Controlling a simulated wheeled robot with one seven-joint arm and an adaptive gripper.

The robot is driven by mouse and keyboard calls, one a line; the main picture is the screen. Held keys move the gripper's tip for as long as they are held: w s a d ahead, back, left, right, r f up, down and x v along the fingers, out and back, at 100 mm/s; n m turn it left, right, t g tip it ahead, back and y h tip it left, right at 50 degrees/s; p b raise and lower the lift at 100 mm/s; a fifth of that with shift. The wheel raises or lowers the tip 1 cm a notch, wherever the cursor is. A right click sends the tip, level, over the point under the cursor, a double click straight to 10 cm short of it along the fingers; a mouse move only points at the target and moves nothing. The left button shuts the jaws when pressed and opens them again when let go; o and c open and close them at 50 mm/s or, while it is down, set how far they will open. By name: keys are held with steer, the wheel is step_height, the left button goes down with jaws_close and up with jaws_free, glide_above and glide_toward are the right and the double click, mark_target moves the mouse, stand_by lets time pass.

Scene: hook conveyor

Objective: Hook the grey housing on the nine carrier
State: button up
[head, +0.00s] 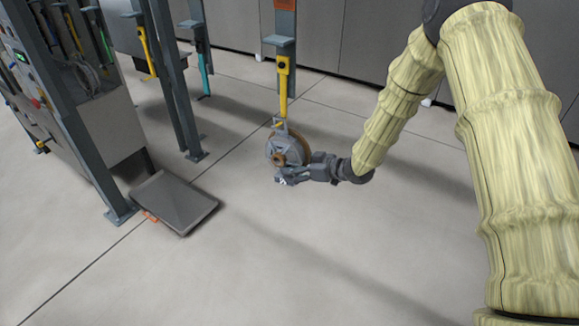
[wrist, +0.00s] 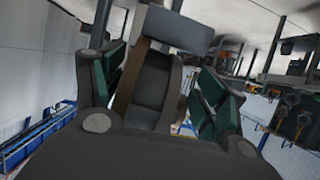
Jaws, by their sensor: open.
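The grey housing (head: 288,147), a round body with a brown rim and a brown hub, is at the lower end of a yellow carrier (head: 283,80) in the head view. A lug at its top meets the carrier's hook end; whether the hook passes through it is too small to tell. My gripper (head: 303,173) is beside the housing's lower right, open. In the wrist view, grey and brown parts, apparently the housing (wrist: 165,85), show between the spread fingers with green pads (wrist: 160,95). I cannot read a nine on the carrier.
Another yellow carrier (head: 147,52) and a teal carrier (head: 203,68) hang to the left. Grey posts (head: 170,80) stand near them. A dark flat tray-like box (head: 175,202) with an orange handle lies on the floor at left. The floor in front is clear.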

steer(key=v, duration=0.9)
steer(key=s+d+f+m+g+h+b, duration=0.1)
steer(key=s+d+f+m+h+b, duration=0.2)
steer(key=s+f, duration=0.75)
steer(key=s+f+m+h, duration=0.35)
steer(key=s+f, duration=0.35)
steer(key=f, duration=0.6)
steer(key=s+d+f+m+g+h, duration=0.1)
steer(key=s+d+f+g, duration=0.1)
steer(key=s, duration=0.8)
steer(key=s+d+f+m+g+h+b, duration=0.1)
steer(key=s+d+f+m+g+h, duration=0.1)
steer(key=s+f, duration=0.3)
steer(key=s+d+f+m+g+h+b, duration=0.1)
steer(key=s+d+f+m+g, duration=0.1)
steer(key=s, duration=1.2)
steer(key=shift+s+d+f+g, duration=0.2)
steer(key=shift+s+f+g, duration=0.1)
steer(key=shift+f, duration=0.35)
steer(key=shift+h, duration=0.25)
